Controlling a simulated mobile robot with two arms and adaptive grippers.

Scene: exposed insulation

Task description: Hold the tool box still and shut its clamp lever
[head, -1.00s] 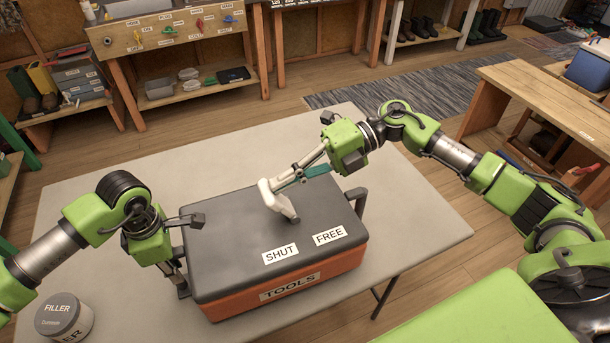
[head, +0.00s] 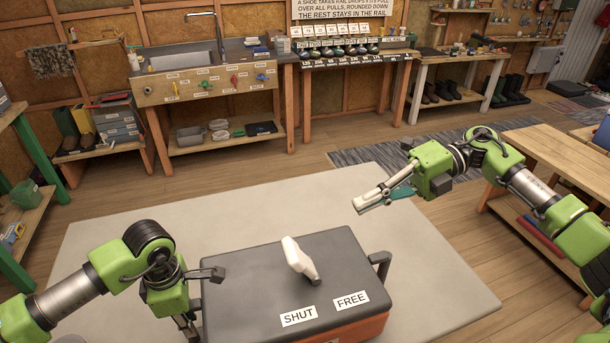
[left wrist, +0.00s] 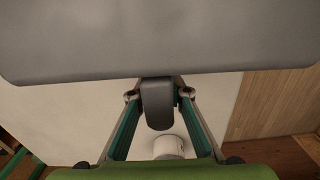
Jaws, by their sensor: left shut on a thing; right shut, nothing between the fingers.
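The tool box (head: 240,305) stands on the pale table, with a dark grey lid and an orange body. Its white clamp lever (head: 299,258) rises tilted from the lid, behind the SHUT label (head: 299,316) and the FREE label (head: 351,300). I cannot tell whether the lever is fully over to SHUT. My left gripper (head: 187,327) is at the box's left side; in the left wrist view its fingers are shut on the dark side handle (left wrist: 157,105). My right gripper (head: 358,207) is shut and empty, in the air behind and right of the lever, apart from it.
The table (head: 130,240) is bare behind the box. A white tub (left wrist: 168,147) shows past my left fingers in the left wrist view. A wooden bench (head: 560,150) stands at the right; shelves and a sink bench line the back wall.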

